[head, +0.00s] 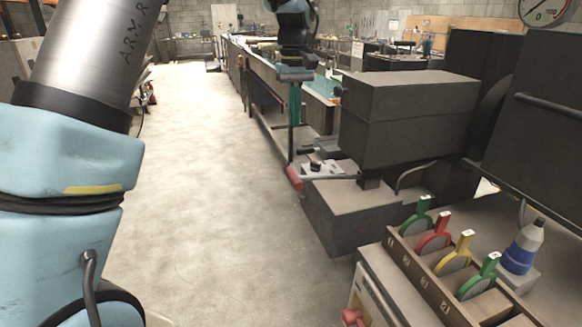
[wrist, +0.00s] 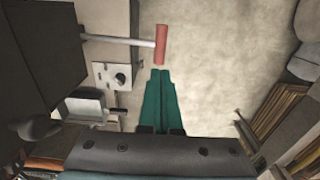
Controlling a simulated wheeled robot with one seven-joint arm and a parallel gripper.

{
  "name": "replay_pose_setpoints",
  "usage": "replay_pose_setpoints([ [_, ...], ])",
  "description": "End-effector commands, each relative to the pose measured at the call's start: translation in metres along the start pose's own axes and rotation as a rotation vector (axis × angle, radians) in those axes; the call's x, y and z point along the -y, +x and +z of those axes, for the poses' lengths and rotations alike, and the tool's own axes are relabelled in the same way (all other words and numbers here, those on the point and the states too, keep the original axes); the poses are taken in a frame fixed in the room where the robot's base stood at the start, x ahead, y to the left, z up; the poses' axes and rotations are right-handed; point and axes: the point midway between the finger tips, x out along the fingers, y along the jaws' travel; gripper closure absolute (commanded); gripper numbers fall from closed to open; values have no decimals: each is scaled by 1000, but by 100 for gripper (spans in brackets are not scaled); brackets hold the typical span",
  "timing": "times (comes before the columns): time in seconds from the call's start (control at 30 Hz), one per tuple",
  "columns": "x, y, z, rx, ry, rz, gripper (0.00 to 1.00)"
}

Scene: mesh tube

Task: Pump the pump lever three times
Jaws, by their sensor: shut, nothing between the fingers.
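The pump lever is a grey rod with a red grip (head: 294,178), standing out to the left from a dark box-shaped machine low in the head view. In the wrist view the red grip (wrist: 161,45) is at top centre, its rod running left. My gripper (head: 294,124) has teal fingers pointing down and shows above the red grip in the head view. In the wrist view the fingers (wrist: 161,73) are together and empty, their tips just below the grip in the picture. I cannot tell whether they touch it; the head view suggests a gap.
A large dark machine block (head: 408,115) stands right of the lever. A gauge (head: 546,10) is at top right. The floor (head: 205,190) left of the lever is clear.

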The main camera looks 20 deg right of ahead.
Motion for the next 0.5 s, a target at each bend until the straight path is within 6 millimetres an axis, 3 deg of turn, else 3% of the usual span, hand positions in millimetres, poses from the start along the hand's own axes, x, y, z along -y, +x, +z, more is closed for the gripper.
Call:
replay_pose_setpoints([
  [0.33, 0, 1, 0, 1, 0, -1, 100],
  [0.5, 0, 14, 0, 3, 0, -3, 100],
])
